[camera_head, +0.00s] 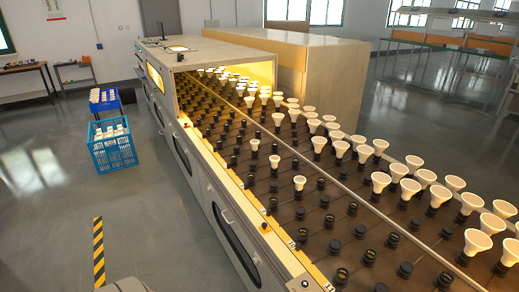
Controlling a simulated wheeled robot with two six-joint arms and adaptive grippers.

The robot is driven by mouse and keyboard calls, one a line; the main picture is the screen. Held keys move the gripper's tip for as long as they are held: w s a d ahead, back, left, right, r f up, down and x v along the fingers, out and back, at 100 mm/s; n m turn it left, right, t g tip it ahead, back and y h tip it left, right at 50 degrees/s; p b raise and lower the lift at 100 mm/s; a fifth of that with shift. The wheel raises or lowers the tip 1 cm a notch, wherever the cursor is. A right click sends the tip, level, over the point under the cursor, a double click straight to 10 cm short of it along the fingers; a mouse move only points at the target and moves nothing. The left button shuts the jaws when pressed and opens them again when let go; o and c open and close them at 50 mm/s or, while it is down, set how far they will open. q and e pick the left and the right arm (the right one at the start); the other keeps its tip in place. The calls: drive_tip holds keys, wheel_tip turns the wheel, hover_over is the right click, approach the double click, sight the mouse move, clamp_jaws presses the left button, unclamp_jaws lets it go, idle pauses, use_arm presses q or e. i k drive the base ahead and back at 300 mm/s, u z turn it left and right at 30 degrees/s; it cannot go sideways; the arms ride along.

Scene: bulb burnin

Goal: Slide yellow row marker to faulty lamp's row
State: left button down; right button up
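A small yellow marker (265,226) sits on the pale front ledge (243,193) of the long lamp rack, beside the sockets. Many white reflector lamps (378,182) stand in the dark sockets, mostly on the far side. A few lone lamps stand nearer the ledge, such as one small lamp (299,183) and another (274,161). All the lamps look white here, and I cannot tell which one is faulty. Neither of my grippers is in view.
Empty black sockets (334,247) fill the near side. Row labels (291,245) are printed along the ledge. A lit oven-like housing (205,58) covers the far end. A blue crate (112,152) of lamps stands on the floor at left.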

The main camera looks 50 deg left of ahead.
sight(265, 228)
drive_tip(key=u, duration=3.25)
drive_tip(key=i, duration=1.05)
drive_tip(key=z, duration=3.75)
